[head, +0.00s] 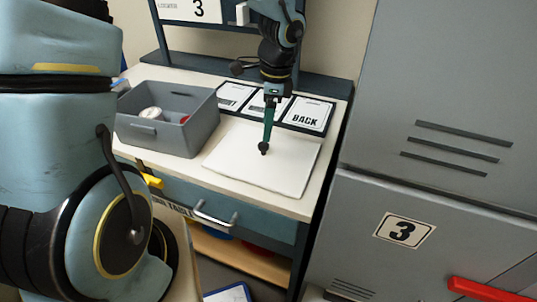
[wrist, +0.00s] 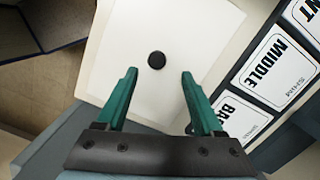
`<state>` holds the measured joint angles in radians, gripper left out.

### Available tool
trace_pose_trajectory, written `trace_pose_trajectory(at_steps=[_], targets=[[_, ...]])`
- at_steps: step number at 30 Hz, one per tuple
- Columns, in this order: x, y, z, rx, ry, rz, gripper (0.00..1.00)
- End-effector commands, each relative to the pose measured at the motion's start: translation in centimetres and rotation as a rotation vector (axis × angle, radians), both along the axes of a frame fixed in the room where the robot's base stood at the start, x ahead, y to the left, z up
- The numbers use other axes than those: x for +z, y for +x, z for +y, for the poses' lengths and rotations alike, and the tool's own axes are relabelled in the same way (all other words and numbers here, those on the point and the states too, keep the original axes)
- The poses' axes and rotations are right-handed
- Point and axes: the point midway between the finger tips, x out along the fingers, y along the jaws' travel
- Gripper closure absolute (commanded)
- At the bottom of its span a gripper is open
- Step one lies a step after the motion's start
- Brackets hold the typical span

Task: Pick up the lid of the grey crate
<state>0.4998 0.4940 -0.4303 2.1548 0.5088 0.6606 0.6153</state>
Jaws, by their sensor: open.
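The lid (head: 285,175) is a flat off-white square panel with a small black knob (head: 263,149) on top. It lies on the bench to the right of the open grey crate (head: 180,142). In the wrist view the lid (wrist: 205,30) fills the upper middle, with its knob (wrist: 156,60) near the line between my fingertips. My gripper (head: 267,140) points down over the lid with green fingers. In the wrist view my gripper (wrist: 158,73) is open, a finger on each side of the knob and nothing held. The exact height gap is hard to tell.
The crate holds a white round item (head: 152,114) and something red (head: 184,119). Label cards, one reading BACK (head: 307,114), lie behind the lid. A grey cabinet (head: 440,110) stands close on the right. The bench's front edge has a drawer handle (head: 214,216) below it.

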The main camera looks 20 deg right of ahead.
Motion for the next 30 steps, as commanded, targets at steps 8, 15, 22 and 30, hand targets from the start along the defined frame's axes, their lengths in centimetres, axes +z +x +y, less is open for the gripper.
trace_pose_trajectory(at_steps=[8,15,22,30], targets=[[-2.2,-0.1,0.4,-0.001,0.002,0.002,0.31],[-5.7,-0.3,1.0,0.000,0.002,0.002,0.31],[-6.7,-0.2,1.1,0.001,-0.001,0.000,0.31],[-6.7,-0.2,1.1,0.002,-0.001,0.000,0.47]])
